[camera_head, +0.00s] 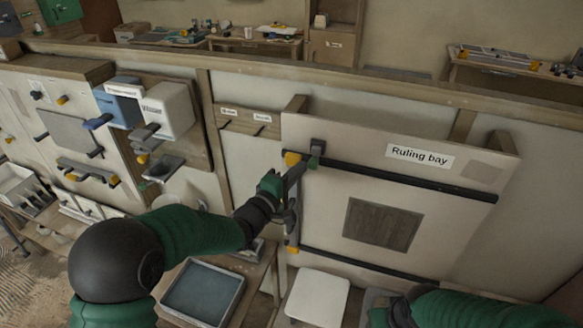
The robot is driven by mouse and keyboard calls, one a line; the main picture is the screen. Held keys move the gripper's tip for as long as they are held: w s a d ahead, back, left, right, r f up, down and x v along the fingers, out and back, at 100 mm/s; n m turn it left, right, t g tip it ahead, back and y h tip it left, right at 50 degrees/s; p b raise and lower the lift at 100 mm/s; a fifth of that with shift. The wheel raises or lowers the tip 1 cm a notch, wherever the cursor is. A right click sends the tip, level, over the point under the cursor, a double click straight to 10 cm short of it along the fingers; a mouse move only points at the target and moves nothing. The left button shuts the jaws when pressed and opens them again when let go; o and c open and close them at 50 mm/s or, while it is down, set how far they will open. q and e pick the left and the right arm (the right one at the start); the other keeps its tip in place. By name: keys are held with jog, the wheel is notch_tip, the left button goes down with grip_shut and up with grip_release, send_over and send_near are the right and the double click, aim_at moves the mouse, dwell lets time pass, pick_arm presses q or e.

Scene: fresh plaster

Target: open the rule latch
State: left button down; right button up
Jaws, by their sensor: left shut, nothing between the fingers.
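The "Ruling bay" panel (350,190) is an upright pale board on the right, with two dark horizontal bars. At the left end of its upper bar (400,178) are a yellow piece (291,158) and a dark block, which look like the rule latch. My left gripper (299,170) is shut and empty, right at this end of the bar. It overlaps the latch area in the picture; I cannot tell whether it touches. Its wrist hides part of the panel's left edge. My right arm is at the bottom right; its gripper's fingers cannot be made out.
A wall board (65,130) with tools and boxes is on the left. A bench (500,65) with tools is behind the partition.

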pick_arm(q)
jog(key=shift+w+a+f, duration=0.15)
jog(key=shift+w, duration=0.05)
jog(key=shift+s+n, duration=0.15)
jog(key=shift+n, duration=0.25)
